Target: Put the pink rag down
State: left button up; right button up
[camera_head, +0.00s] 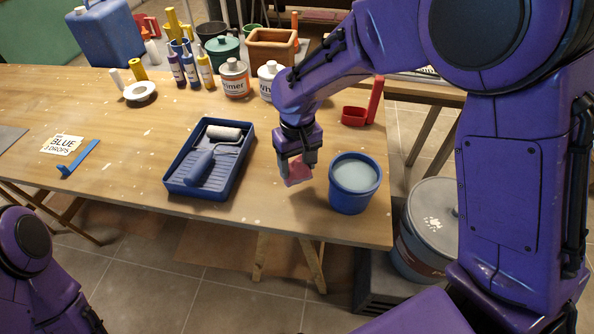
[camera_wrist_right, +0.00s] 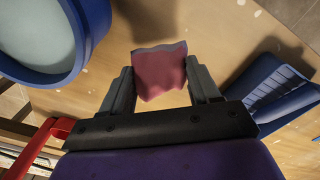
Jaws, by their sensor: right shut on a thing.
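The pink rag (camera_head: 297,173) is held between the fingers of my right gripper (camera_head: 296,168). The rag also shows in the right wrist view (camera_wrist_right: 160,72), hanging between the two fingertips of the right gripper (camera_wrist_right: 162,88). The gripper is over the wooden table (camera_head: 110,180), between the blue paint tray and the blue bucket; whether the rag touches the tabletop I cannot tell. My left arm shows at the lower left of the head view, but its gripper is out of view.
A blue bucket (camera_head: 352,195) of pale liquid stands close to the right gripper. A blue tray (camera_head: 224,188) with a roller lies to the left. Bottles and cans, including a primer can (camera_head: 234,80), stand behind. A red holder (camera_head: 356,115) stands at the right edge.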

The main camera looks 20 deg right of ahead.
jog(key=s+r+p, duration=0.4)
jog(key=r, duration=0.4)
jog(key=s+n, duration=0.2)
jog(key=s, duration=0.5)
jog(key=w+a+f, duration=0.1)
jog(key=w+f, duration=0.2)
jog(key=w, duration=0.1)
jog(key=w+a+f+p, duration=0.1)
jog(key=w+a+f, duration=0.1)
jog(key=w+f, duration=0.1)
jog(key=w+a+f, duration=0.1)
jog(key=w+f, duration=0.2)
jog(key=w, duration=0.3)
jog(key=shift+a+f+p, duration=0.15)
jog(key=shift+f+p, duration=0.2)
notch_tip(320, 180, down, 4)
jog(key=shift+w+a+r+p, duration=0.15)
jog(key=shift+r+p, duration=0.1)
jog(key=shift+p, duration=0.6)
jog(key=shift+f, duration=0.2)
jog(key=o, duration=0.9)
pick_arm(q)
notch_tip(320, 180, up, 6)
jog(key=b, duration=0.2)
jog(key=shift+s+r+b, duration=0.15)
jog(key=shift+b, duration=0.2)
pick_arm(e)
jog(key=shift+o, duration=0.2)
notch_tip(320, 180, up, 12)
jog(key=shift+r, duration=0.15)
